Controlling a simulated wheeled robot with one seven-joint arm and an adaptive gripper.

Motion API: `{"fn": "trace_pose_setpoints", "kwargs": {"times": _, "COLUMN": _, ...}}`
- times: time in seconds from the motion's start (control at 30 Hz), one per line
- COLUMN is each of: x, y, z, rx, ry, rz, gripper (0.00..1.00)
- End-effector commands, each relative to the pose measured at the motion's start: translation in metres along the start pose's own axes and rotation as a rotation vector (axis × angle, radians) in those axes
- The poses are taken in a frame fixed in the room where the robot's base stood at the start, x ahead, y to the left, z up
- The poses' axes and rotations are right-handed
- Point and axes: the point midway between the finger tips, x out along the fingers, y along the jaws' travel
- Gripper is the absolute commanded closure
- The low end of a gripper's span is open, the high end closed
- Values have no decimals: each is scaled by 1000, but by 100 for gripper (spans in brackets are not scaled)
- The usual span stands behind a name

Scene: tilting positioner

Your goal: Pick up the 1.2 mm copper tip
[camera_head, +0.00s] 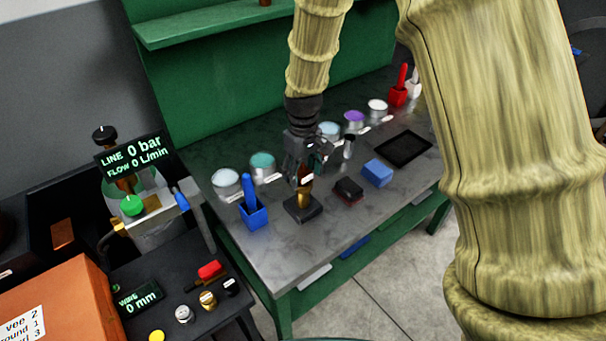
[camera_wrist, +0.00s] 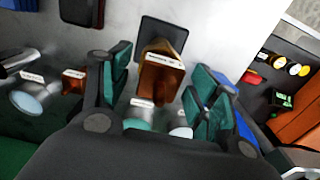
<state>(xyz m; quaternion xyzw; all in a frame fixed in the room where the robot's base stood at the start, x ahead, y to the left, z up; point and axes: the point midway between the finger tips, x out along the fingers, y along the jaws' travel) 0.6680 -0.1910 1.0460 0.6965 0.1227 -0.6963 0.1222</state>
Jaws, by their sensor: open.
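A copper-coloured tip (camera_wrist: 160,76) with a white label stands on a dark square base in the wrist view; the label is too small to read for certain. In the head view the copper piece (camera_head: 305,187) rises from the dark base (camera_head: 301,209) on the grey bench. My gripper (camera_head: 304,172) points down over it, and its fingers hide the upper part. In the wrist view my gripper (camera_wrist: 163,88) is open, with one green-padded finger on each side of the copper piece. I see gaps between the pads and the piece.
On the bench (camera_head: 330,230) stand a blue cup (camera_head: 253,215), a black block (camera_head: 348,190), a blue block (camera_head: 377,172), a black tray (camera_head: 404,149) and a row of labelled tins behind. A smaller copper piece (camera_wrist: 74,82) shows left of the fingers.

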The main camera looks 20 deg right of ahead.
Motion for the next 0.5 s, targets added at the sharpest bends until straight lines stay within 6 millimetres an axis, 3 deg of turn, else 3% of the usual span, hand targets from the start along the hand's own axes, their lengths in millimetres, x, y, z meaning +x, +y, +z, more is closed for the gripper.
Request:
{"fn": "trace_pose_setpoints", "kwargs": {"times": 0.33, "x": 4, "y": 0, "z": 0, "rx": 0, "ry": 0, "rz": 0, "gripper": 38}}
{"fn": "trace_pose_setpoints", "kwargs": {"times": 0.5, "x": 4, "y": 0, "z": 0, "rx": 0, "ry": 0, "rz": 0, "gripper": 69}}
